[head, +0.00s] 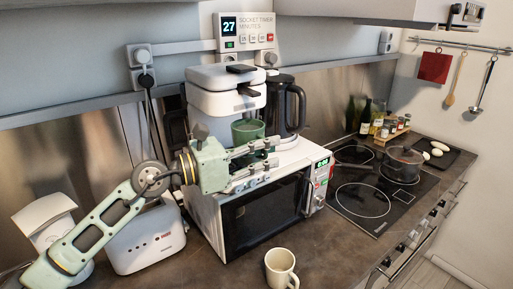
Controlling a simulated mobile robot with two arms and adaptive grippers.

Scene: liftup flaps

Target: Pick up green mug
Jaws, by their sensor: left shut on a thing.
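The green mug (247,131) is at the top front of the white microwave (207,211), in front of a white appliance. My left arm comes in from the left, and its gripper (272,158) reaches over the microwave top. Its fingers are closed on the green mug, and the gripper covers the mug's lower part. I cannot tell whether the mug's base touches the microwave top. My right gripper is not in view.
A cream mug (279,268) stands on the counter in front of the microwave. A dark kettle (286,105) and the white appliance (224,95) stand close behind the green mug. A toaster (146,240) is at left. A pot (403,163) sits on the cooktop at right.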

